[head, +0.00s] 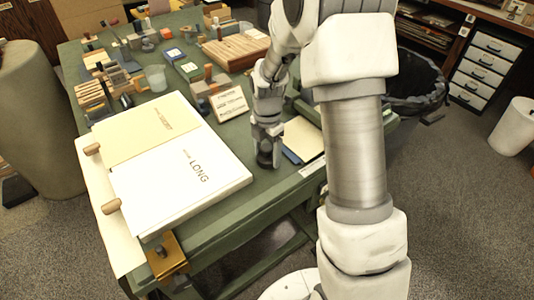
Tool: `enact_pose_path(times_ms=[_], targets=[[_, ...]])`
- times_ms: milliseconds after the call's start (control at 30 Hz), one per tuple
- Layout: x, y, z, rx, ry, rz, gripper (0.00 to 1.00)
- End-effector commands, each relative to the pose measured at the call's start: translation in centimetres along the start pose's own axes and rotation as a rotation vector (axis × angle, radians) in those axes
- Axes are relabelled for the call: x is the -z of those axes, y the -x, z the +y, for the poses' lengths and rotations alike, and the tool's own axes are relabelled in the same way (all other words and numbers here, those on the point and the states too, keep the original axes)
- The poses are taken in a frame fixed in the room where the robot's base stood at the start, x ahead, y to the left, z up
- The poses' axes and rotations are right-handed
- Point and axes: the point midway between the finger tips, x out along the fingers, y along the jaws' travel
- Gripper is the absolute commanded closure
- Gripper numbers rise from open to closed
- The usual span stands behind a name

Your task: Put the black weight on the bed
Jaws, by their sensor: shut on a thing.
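My gripper (267,152) points down over the green table, just right of the large white slab marked LONG. It is shut on a small black thing, which looks like the black weight (267,161); the fingers hide much of it. I cannot tell whether the weight touches the tabletop. The white slab (222,187) has a cream sheet (146,132) across its far part. No label reading "bed" is legible, so I cannot tell for sure whether this slab is the bed.
Wooden blocks, small boxes and a clear cup (155,77) crowd the far part of the green table (262,199). A black-lined bin (418,85) stands beyond the right edge.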

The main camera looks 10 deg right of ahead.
Motion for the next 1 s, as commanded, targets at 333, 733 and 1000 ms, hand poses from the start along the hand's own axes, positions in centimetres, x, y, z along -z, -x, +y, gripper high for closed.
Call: enact_pose_path(times_ms=[333, 733, 1000], targets=[[-0.1, -0.2, 0.1, -0.004, 0.000, -0.002, 1.00], [0.0, -0.1, 0.1, -0.002, 0.000, -0.001, 0.00], [-0.1, 3.7, 0.2, -0.008, 0.001, -0.003, 0.00]])
